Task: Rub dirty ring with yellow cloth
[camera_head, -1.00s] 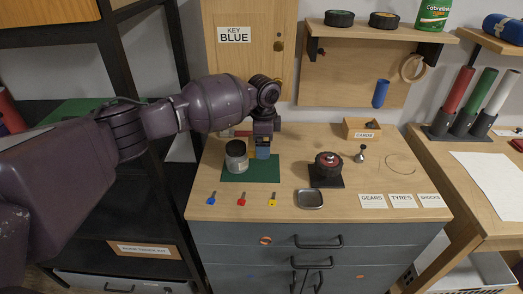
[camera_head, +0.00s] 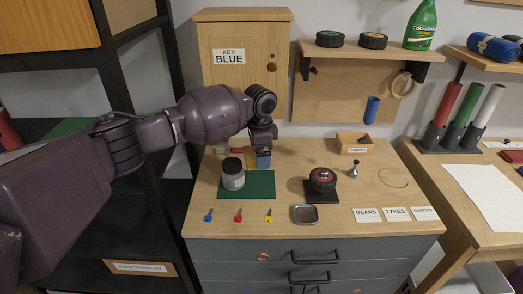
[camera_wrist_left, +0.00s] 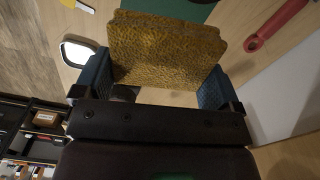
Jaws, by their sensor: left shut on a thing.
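My left gripper (camera_head: 263,160) is over the back of the workbench top, just behind the green mat. The left wrist view shows its blue fingertips (camera_wrist_left: 154,80) shut on a yellow cloth (camera_wrist_left: 165,50), a thick, rough-textured pad held between them. In the head view the cloth cannot be made out behind the gripper. A thin dark ring (camera_head: 381,182), which looks like the dirty ring, lies on the bare wood at the right of the bench top, well to the right of the gripper. My right gripper is not in view.
A jar (camera_head: 232,174) stands on the green mat (camera_head: 262,185) near the gripper.

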